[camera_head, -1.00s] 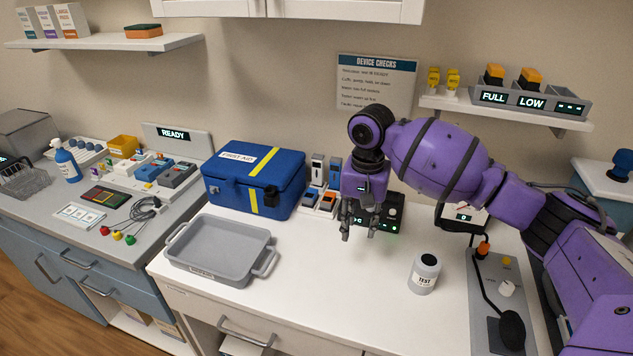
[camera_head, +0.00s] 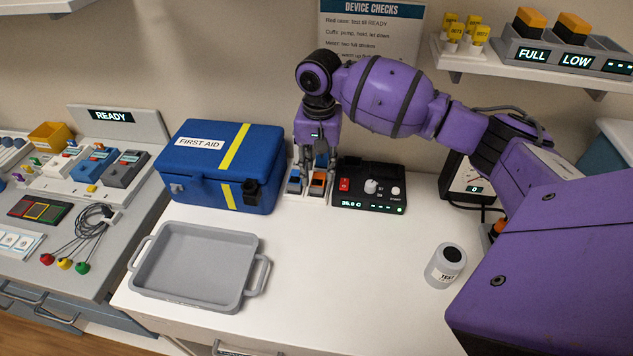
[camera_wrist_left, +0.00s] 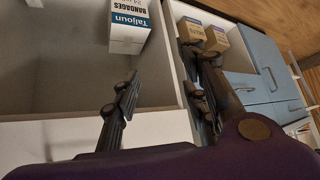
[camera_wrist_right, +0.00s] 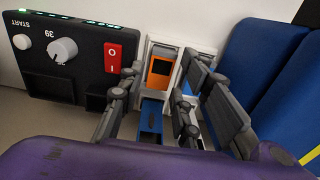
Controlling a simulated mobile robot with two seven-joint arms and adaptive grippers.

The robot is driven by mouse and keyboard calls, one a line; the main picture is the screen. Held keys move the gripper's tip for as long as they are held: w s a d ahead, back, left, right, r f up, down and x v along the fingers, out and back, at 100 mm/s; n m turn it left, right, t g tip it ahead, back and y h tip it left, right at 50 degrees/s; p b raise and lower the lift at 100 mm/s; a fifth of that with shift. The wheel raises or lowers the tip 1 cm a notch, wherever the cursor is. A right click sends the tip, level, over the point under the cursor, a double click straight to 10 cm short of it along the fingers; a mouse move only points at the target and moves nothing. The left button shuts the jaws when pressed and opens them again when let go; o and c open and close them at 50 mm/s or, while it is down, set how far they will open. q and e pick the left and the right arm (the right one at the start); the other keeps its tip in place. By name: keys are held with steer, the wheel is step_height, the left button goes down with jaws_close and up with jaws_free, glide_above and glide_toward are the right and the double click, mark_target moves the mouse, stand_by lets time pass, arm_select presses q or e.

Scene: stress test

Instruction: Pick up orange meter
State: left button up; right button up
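The orange meter (camera_head: 319,183) sits in a small white rack between the blue first aid case and the black control box. In the right wrist view the orange meter (camera_wrist_right: 160,72), with a dark screen, stands in its slot ahead of the fingers. My right gripper (camera_head: 320,162) is open and empty just above and behind it; its fingers (camera_wrist_right: 158,90) show on either side of the meter's line. I cannot tell whether they touch anything. My left gripper (camera_wrist_left: 160,88) is open and empty, outside the head view.
A blue meter (camera_head: 294,181) stands close beside the orange one. The first aid case (camera_head: 218,170) and control box (camera_head: 368,190) flank the rack. A grey tray (camera_head: 195,265) and test bottle (camera_head: 446,265) stand on the counter. A bandages box (camera_wrist_left: 130,25) is near my left gripper.

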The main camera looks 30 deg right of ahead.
mark_target(318, 182)
steer(key=f, duration=0.4)
steer(key=shift+w, duration=0.25)
steer(key=c, duration=0.7)
arm_select(q)
steer(key=shift+w+d+r, duration=0.1)
steer(key=shift+w+r, duration=0.05)
steer(key=shift+w, duration=0.45)
arm_select(e)
jaws_close()
steer(key=shift+r, duration=0.1)
